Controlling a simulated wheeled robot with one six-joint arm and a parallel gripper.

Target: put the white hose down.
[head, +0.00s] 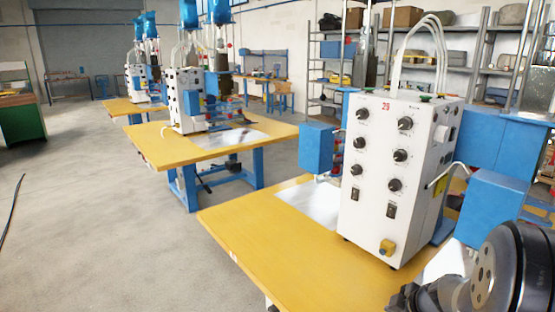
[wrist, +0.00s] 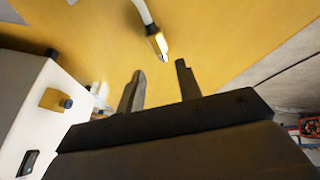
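My gripper (wrist: 160,68) is open, with its two dark fingers apart and nothing between them. The white hose (wrist: 144,10) comes in from the top edge of the wrist view and ends in a metal tip just beyond the fingertips. The tip shows against the yellow table top (wrist: 230,35) and is apart from both fingers. I cannot tell whether the hose lies on the table or hangs just above it. In the head view I cannot make out this hose or my gripper; only part of my arm shows at lower right.
A white control box (head: 400,170) marked 29 stands on the near yellow table (head: 245,225), with its corner left of my gripper in the wrist view (wrist: 40,105). Blue boxes (head: 490,205) flank it. The table's front left part is clear. Another yellow table (head: 160,148) stands behind.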

